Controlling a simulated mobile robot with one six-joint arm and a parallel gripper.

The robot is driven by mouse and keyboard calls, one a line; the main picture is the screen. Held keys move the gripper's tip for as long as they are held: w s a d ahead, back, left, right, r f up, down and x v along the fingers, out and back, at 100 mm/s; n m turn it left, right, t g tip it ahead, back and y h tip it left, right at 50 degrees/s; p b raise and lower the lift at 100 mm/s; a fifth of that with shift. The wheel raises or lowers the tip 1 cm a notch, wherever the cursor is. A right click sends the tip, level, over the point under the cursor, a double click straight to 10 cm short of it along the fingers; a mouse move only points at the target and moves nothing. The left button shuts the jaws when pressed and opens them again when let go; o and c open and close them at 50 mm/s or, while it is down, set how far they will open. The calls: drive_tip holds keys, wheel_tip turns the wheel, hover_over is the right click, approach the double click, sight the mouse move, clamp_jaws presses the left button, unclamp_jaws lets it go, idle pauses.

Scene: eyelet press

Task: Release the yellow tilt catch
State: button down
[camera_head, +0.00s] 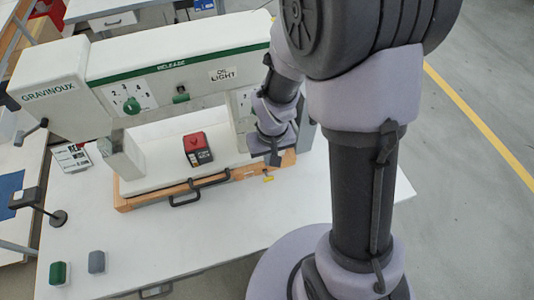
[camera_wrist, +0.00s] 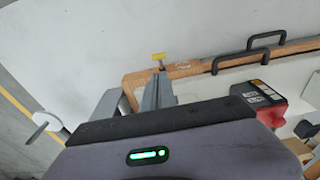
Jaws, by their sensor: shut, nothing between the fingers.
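The yellow tilt catch (camera_head: 268,179) is a small tab at the front edge of the wooden base (camera_head: 240,173), right of the black handles. In the wrist view the catch (camera_wrist: 159,56) stands out past the wood edge on a short stem. My gripper (camera_head: 275,158) is just behind the catch in the head view, fingers pointing down. In the wrist view my shut, empty gripper (camera_wrist: 158,76) has its tips close to the catch's stem. I cannot tell whether they touch it. My wrist hides part of the press behind it.
The white press arm (camera_head: 170,65) with green trim spans above the base. A red-topped box (camera_head: 197,148) sits on the white bed. Black handles (camera_head: 199,188) stick out in front. Green (camera_head: 58,272) and grey (camera_head: 96,262) blocks stand front left. The table's front middle (camera_head: 190,240) is clear.

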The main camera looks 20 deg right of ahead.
sight(268, 177)
drive_tip(key=f+b, duration=0.1)
drive_tip(key=f, duration=0.2)
drive_tip(key=f+b, duration=0.1)
drive_tip(key=f, duration=0.2)
drive_tip(key=w+f+b, duration=0.1)
drive_tip(key=f, duration=0.3)
drive_tip(key=shift+b, duration=0.4)
